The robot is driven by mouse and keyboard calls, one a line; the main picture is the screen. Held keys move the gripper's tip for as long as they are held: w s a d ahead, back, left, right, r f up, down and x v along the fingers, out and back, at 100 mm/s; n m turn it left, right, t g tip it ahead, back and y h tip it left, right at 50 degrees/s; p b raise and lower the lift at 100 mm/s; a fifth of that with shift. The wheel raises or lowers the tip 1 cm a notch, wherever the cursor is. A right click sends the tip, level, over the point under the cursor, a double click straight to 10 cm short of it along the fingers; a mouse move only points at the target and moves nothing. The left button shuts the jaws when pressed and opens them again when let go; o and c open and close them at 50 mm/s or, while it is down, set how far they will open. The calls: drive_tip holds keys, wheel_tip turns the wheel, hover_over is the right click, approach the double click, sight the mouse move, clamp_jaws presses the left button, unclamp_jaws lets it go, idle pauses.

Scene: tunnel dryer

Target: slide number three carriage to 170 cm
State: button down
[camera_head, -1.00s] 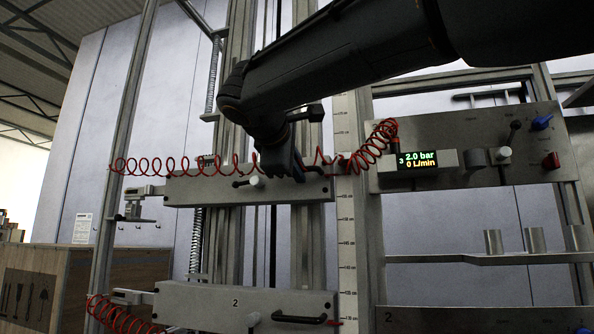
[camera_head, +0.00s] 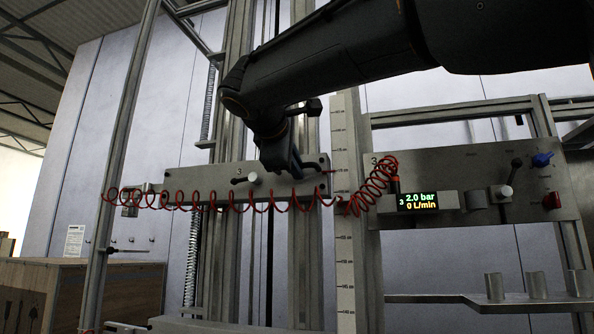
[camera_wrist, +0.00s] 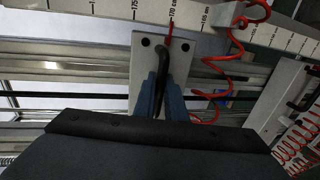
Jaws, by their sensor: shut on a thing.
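The number three carriage (camera_head: 205,182) is a grey metal plate marked 3 on the upright rails in the head view. A black lever with a white knob (camera_head: 252,178) sits on its face. My gripper (camera_head: 296,168) is at the plate's right part. In the wrist view my gripper (camera_wrist: 160,84) has its blue fingers shut around the carriage's black handle (camera_wrist: 161,48). A red pointer (camera_wrist: 170,32) on the carriage edge lies at about the 170 cm mark of the white scale (camera_wrist: 190,13). The handle's lower end is hidden between the fingers.
A red coiled hose (camera_head: 233,206) hangs across the carriage to the panel (camera_head: 460,165) on the right, whose display reads 2.0 bar and 0 L/min. Another carriage (camera_head: 215,326) lies below. A wooden crate (camera_head: 62,280) stands lower left.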

drive_tip(key=shift+r, duration=0.2)
drive_tip(key=c, duration=1.8)
unclamp_jaws()
drive_tip(key=shift+f, duration=0.1)
drive_tip(key=shift+s, duration=0.1)
drive_tip(key=b+v, duration=0.2)
drive_tip(key=v, duration=0.5)
drive_tip(key=shift+s+b, duration=0.3)
drive_tip(key=shift+b, duration=0.05)
drive_tip(key=shift+a, duration=0.15)
